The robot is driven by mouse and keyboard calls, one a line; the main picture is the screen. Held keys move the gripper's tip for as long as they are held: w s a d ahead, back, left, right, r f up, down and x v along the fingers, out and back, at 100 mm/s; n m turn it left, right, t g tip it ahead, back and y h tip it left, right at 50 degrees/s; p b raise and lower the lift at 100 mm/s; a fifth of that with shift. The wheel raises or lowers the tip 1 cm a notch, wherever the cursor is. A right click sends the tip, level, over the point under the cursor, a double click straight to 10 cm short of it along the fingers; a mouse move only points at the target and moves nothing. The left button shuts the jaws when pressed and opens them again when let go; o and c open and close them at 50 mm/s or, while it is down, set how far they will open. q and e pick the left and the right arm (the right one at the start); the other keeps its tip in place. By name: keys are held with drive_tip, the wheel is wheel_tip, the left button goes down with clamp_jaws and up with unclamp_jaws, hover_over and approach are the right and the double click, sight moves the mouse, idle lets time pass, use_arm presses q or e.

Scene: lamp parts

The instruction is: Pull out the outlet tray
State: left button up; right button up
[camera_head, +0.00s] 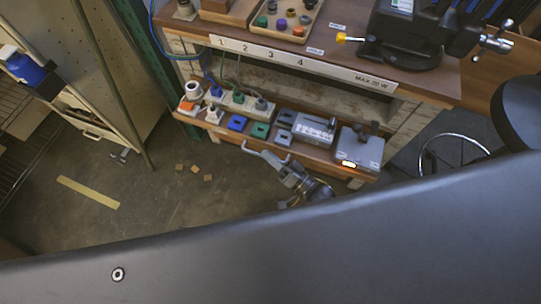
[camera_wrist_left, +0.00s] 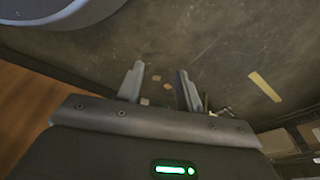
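The likely outlet tray (camera_head: 230,136) is a wood-edged lower tray or shelf under the bench top. It carries white, orange, green and blue sockets and grey boxes. My right gripper (camera_head: 286,165) is at its front edge in the head view, just below the blue and grey sockets. A bent grey bar (camera_head: 262,154) runs along the edge to the gripper; I cannot tell whether it is a handle or a finger, or whether the gripper touches it. My left gripper (camera_wrist_left: 160,85) is open and empty over the floor in its wrist view; the head view does not show it.
The bench top (camera_head: 345,62) holds a tray of coloured knobs (camera_head: 288,17) and a black vise-like device (camera_head: 408,35). A cabinet (camera_head: 75,50) stands at left. My dark arm link covers the foreground.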

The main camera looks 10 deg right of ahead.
use_arm(q)
drive_tip(key=shift+d+r+b, duration=0.1)
drive_tip(key=shift+r+b, duration=0.2)
drive_tip(key=shift+r, duration=0.4)
use_arm(e)
drive_tip(key=v, duration=1)
drive_tip(key=shift+s+d, duration=0.25)
drive_tip(key=shift+s, duration=0.05)
use_arm(q)
drive_tip(key=shift+w, duration=0.2)
use_arm(e)
drive_tip(key=shift+f, duration=0.15)
